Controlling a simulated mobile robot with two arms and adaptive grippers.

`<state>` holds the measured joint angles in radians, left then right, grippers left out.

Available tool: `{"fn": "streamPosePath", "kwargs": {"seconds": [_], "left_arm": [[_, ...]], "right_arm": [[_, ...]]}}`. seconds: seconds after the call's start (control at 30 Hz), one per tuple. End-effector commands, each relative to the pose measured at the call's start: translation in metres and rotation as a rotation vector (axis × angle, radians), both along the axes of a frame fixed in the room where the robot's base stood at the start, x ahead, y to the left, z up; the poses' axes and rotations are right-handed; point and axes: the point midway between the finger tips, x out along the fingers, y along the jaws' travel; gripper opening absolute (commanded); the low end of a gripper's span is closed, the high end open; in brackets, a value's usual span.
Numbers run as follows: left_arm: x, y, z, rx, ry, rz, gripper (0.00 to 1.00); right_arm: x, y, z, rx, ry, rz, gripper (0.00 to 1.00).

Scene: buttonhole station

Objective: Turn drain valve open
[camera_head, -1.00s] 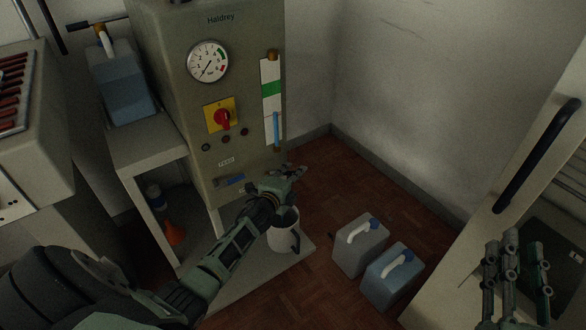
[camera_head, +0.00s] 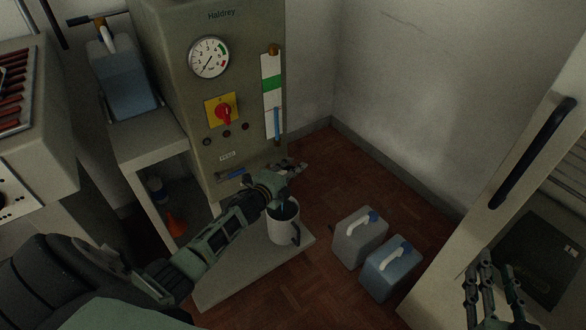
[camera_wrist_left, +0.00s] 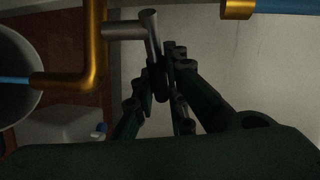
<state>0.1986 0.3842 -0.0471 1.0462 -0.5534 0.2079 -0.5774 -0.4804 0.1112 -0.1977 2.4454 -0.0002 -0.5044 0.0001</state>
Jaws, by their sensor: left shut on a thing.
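The drain valve shows in the left wrist view as a brass pipe (camera_wrist_left: 94,45) with a grey T-shaped lever (camera_wrist_left: 128,30). My left gripper (camera_wrist_left: 165,75) is shut on the lever's end there. In the head view this gripper (camera_head: 290,170) is at the lower front of the grey boiler cabinet (camera_head: 170,60) and hides the valve. A thin blue streak (camera_wrist_left: 14,80) runs from the brass spout towards the round mouth of a white jug (camera_head: 284,230), which stands below the gripper. My right gripper (camera_head: 495,290) is open and empty at the lower right.
A gauge (camera_head: 209,57), red knob (camera_head: 224,112) and sight glass (camera_head: 272,95) are on the cabinet front. Two canisters (camera_head: 358,238) (camera_head: 391,268) stand on the floor right of the jug. A cabinet with a black handle (camera_head: 533,153) is at the right. Floor behind the canisters is clear.

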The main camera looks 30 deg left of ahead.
Motion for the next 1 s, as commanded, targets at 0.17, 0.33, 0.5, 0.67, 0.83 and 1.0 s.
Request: {"fn": "streamPosePath", "kwargs": {"seconds": [0.17, 0.33, 0.5, 0.67, 0.83, 1.0], "left_arm": [[-0.001, 0.0, -0.003, 0.003, 0.005, 0.001, 0.16], [-0.001, 0.0, -0.002, 0.001, 0.003, 0.002, 0.31], [0.0, 0.0, -0.001, 0.001, 0.002, 0.001, 0.31], [-0.001, 0.0, 0.0, 0.001, 0.001, 0.001, 0.31], [-0.016, 0.001, 0.001, 0.001, 0.003, 0.002, 0.31], [-0.046, 0.001, 0.006, 0.003, 0.004, 0.0, 0.31]], "right_arm": [[0.0, 0.0, 0.0, 0.0, 0.0, 0.0, 0.3], [0.0, 0.0, 0.0, 0.0, -0.001, -0.001, 0.3], [0.0, 0.0, 0.0, 0.0, -0.002, 0.0, 0.3], [0.0, 0.001, 0.001, 0.001, -0.004, 0.002, 0.3], [0.0, 0.001, 0.001, 0.001, -0.003, 0.002, 0.3], [0.0, 0.0, 0.001, 0.001, -0.003, 0.001, 0.3]]}}
